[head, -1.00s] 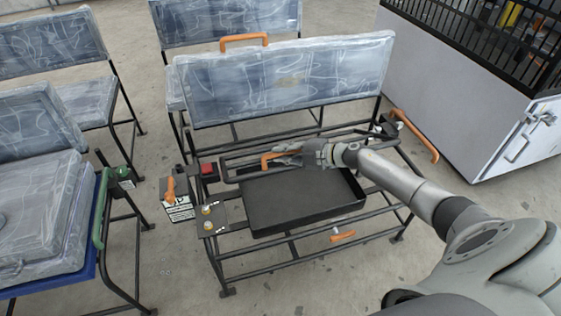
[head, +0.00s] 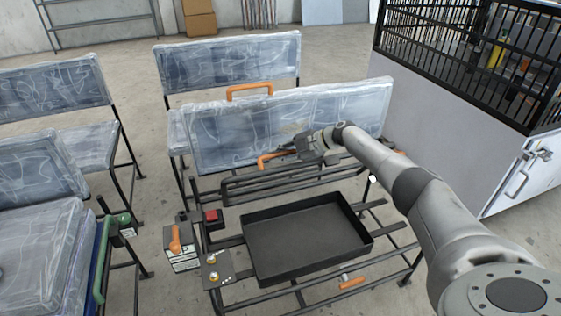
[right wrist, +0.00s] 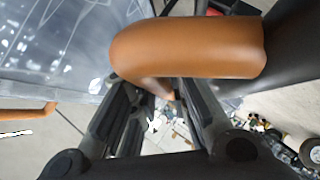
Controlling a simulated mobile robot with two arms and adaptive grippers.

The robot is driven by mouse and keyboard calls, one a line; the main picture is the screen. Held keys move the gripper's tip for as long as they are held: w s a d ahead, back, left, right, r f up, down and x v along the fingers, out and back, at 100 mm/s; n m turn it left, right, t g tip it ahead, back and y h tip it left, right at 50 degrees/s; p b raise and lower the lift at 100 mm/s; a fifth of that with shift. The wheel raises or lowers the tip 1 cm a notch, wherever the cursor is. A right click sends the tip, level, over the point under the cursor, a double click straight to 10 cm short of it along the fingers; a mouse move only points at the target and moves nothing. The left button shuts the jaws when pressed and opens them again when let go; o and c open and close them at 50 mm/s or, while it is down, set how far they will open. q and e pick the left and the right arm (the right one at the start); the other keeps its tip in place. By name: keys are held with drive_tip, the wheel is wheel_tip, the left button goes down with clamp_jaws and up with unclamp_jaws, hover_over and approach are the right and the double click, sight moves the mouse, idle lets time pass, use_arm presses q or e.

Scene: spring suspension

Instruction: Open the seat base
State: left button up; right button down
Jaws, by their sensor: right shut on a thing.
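My right gripper (head: 300,146) is shut on an orange handle (head: 266,159) in front of the lower edge of a plastic-wrapped panel (head: 230,130). In the right wrist view the orange handle (right wrist: 190,50) lies across the fingers (right wrist: 160,92) and hides part of the grip. Below it in the head view is a black rectangular bar frame (head: 245,190). A shallow open black tray (head: 300,275) lies on the seat's metal frame in front; it looks empty. My left gripper is out of view.
A control plate with knobs (head: 214,272), a red block (head: 212,215) and a box with an orange lever (head: 174,240) are at the left. An orange lever (head: 352,282) is at the front. A wrapped seat (head: 35,235) stands left; a white-and-black cage (head: 450,110) stands right.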

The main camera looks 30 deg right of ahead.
drive_tip(key=shift+w+d+r, duration=0.1)
drive_tip(key=shift+w+r, duration=0.2)
drive_tip(key=shift+w, duration=0.25)
drive_tip(key=c, duration=1.7)
unclamp_jaws()
